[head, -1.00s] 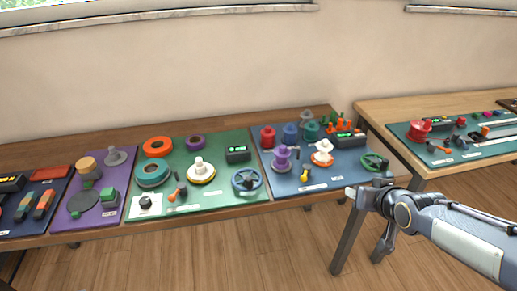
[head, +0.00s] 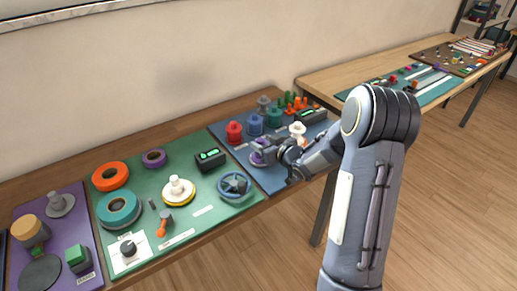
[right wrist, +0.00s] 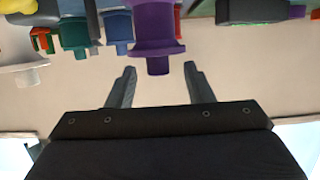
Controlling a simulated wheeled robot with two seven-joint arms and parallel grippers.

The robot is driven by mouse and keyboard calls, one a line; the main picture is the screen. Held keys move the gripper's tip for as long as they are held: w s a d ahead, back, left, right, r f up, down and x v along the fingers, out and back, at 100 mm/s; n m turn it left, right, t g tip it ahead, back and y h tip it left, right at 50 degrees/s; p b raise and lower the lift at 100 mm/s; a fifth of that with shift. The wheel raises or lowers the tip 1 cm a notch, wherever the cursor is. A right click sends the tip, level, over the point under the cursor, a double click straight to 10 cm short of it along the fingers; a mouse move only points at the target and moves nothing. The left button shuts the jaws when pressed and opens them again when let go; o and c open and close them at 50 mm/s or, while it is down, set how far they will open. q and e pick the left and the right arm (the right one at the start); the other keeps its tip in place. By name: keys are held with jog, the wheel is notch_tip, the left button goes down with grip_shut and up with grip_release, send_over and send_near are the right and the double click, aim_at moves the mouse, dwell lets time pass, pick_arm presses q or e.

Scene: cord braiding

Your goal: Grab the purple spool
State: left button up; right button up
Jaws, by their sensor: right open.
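The purple spool (head: 257,159) stands on the blue mat (head: 272,185) and is mostly hidden behind my right gripper in the head view. In the right wrist view the purple spool (right wrist: 152,28) shows large and upside down, just beyond the fingertips and roughly in line with the gap between them. In the head view my right gripper (head: 270,149) is at the spool, but contact cannot be told. My left gripper is not in view.
A red spool (head: 234,133), a blue spool (head: 255,125) and a green spool (head: 274,117) stand behind the purple one. A white spool (head: 297,130) is to its right. A blue handwheel (head: 234,185) sits on the green mat to the left.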

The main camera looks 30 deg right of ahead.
jog(key=shift+x, duration=1.3)
jog(key=shift+d, duration=0.1)
grip_shut()
